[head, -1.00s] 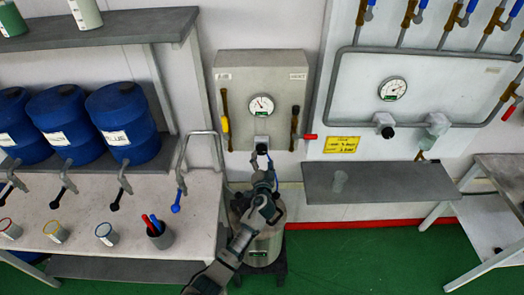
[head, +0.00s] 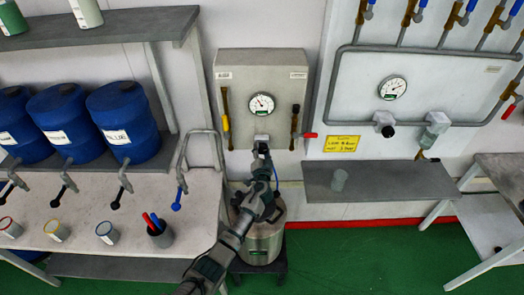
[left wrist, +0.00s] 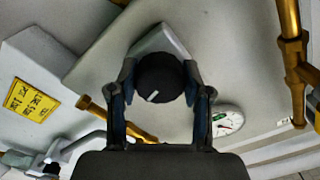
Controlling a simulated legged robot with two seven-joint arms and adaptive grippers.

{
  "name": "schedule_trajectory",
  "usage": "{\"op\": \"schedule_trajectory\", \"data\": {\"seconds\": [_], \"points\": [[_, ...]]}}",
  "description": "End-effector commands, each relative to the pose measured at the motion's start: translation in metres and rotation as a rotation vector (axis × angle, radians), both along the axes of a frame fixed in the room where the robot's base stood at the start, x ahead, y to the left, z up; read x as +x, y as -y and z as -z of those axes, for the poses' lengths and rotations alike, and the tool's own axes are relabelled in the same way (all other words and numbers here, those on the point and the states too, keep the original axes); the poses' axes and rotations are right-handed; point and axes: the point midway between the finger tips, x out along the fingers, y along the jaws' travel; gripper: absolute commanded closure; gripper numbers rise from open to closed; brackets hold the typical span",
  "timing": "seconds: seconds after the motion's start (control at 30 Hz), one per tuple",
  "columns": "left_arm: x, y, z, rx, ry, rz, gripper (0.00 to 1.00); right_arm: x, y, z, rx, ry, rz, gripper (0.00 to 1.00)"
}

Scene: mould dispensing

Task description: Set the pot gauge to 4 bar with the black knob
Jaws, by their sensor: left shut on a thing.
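The grey panel box (head: 240,70) on the wall carries a round white gauge (head: 262,103), with the black knob below it. In the head view my left gripper (head: 261,146) covers the knob. In the left wrist view the black knob (left wrist: 160,78), with a white mark, sits between the two fingers of my left gripper (left wrist: 160,88), which is shut on it. The gauge also shows in the left wrist view (left wrist: 228,120); its needle is too small to read exactly. The steel pot (head: 262,243) stands below, partly behind my left arm. My right gripper is out of view.
A second panel at the right has another gauge (head: 392,88) and a knob (head: 384,123). Brass valves (head: 226,110) flank the pot gauge. A grey shelf (head: 420,180) is at right; blue drums (head: 122,120) stand at left.

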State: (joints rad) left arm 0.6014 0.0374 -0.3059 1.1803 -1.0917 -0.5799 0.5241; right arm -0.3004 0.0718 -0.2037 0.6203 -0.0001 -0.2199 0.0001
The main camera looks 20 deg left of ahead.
Motion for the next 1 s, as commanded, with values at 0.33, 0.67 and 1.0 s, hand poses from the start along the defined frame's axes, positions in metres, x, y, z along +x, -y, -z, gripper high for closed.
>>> {"op": "schedule_trajectory", "data": {"seconds": [0.33,0.67,1.0], "points": [[0.0,0.004,0.0,0.235,-0.065,0.008,0.86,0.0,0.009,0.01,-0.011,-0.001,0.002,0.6],[0.0,0.005,0.0,0.422,-0.12,0.011,0.86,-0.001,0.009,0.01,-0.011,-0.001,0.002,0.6],[0.0,0.005,0.0,0.42,-0.12,0.01,0.26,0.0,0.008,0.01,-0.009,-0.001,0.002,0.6]]}}
